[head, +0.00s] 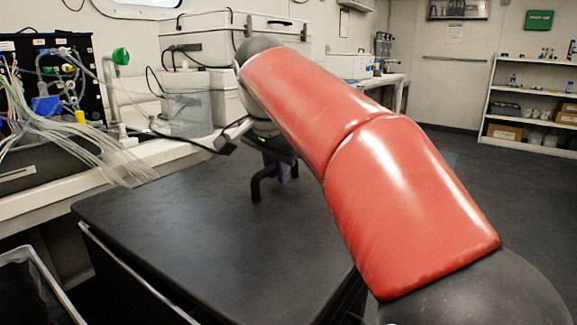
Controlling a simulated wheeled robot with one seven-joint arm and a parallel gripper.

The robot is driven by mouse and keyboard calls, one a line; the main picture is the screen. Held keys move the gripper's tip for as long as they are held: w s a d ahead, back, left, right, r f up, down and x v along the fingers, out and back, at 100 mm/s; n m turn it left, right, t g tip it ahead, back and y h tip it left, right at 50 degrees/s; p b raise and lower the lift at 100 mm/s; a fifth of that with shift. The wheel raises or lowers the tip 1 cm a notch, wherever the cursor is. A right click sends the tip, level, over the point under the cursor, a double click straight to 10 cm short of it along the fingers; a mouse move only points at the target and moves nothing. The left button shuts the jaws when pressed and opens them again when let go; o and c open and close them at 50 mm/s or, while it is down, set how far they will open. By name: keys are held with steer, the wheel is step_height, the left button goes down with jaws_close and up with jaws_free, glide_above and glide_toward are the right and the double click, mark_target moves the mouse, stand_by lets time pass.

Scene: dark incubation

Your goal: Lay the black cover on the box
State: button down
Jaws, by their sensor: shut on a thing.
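My gripper (272,184) is dark and points down over the black tabletop (190,235), near its far edge. One bent finger shows clearly; the other is partly hidden. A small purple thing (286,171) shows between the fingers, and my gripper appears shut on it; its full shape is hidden. I cannot make out a separate black cover. A translucent box (188,105) stands on the white bench behind, left of my wrist; I cannot tell whether it is the task's box. My red arm hides the right part of the tabletop.
Thin tubes (75,130) hang over the bench's front edge at left, with a black tubing rig behind. A bin with a pale rim (45,272) is at lower left. White shelves (525,92) stand far right. The tabletop's left and middle are clear.

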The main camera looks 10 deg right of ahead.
mark_target(263, 180)
steer(key=w+a, duration=0.1)
steer(key=w+a+f, duration=0.1)
steer(key=shift+w+a+f, duration=0.3)
steer(key=shift+w+a+f+b, duration=0.2)
steer(key=shift+f+b, duration=0.1)
steer(key=shift+f, duration=0.1)
steer(key=shift+w+a+f+b, duration=0.15)
steer(key=shift+f+b, duration=0.1)
steer(key=shift+f, duration=0.15)
steer(key=shift+w+a+f+b, duration=0.1)
steer(key=shift+f+b, duration=0.3)
steer(key=shift+f, duration=0.1)
steer(key=shift+w+a+f+b, duration=0.1)
steer(key=shift+f+b, duration=0.3)
steer(key=shift+f, duration=0.05)
steer(key=shift+s+f+b, duration=0.1)
steer(key=shift+f+b, duration=0.8)
steer(key=shift+f, duration=0.4)
steer(key=c, duration=1.3)
jaws_free()
steer(key=shift+c, duration=0.2)
